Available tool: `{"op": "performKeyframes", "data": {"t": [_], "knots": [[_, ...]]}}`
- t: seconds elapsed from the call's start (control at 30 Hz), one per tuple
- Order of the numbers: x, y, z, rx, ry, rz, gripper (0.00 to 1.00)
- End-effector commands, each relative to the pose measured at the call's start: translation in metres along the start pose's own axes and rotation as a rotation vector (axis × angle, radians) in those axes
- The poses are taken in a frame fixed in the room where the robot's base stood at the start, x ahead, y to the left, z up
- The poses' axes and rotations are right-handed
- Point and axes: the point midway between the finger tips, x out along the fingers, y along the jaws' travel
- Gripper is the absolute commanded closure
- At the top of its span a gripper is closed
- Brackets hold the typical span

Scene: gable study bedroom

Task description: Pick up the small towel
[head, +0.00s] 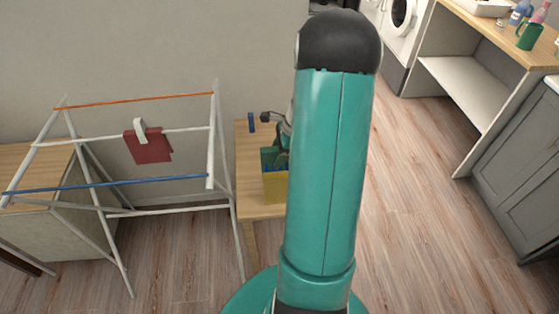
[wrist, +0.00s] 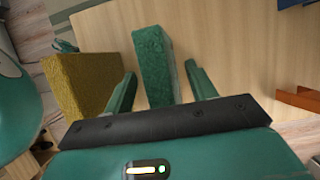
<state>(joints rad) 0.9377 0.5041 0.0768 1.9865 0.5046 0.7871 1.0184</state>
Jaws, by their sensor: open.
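A green, towel-textured, folded piece (wrist: 154,55) stands out from a pale wooden tabletop in the wrist view. A mustard-yellow piece of like texture (wrist: 80,85) is left of it. In the head view the green piece (head: 267,158) and the yellow piece (head: 275,190) are on the small wooden table, partly hidden by my arm. My gripper (wrist: 160,70) is open, with one finger on each side of the green piece. Gaps show between it and both fingers. In the head view my gripper is mostly hidden behind my arm.
A drying rack (head: 130,129) with a hanging red cloth (head: 148,147) stands left of the small table (head: 258,209). A small blue thing (head: 252,122) is at the table's back. An orange-brown piece (wrist: 300,98) is at right in the wrist view. Floor on the right is clear.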

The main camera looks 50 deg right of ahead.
Motion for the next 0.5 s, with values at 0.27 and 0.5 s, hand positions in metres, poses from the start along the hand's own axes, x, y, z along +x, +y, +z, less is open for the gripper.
{"op": "performKeyframes", "data": {"t": [0.27,0.5], "knots": [[0.0034,0.0001,-0.0009,0.000,0.000,0.000,0.44],[0.0034,0.0001,-0.0011,0.000,0.000,0.000,0.44]]}}
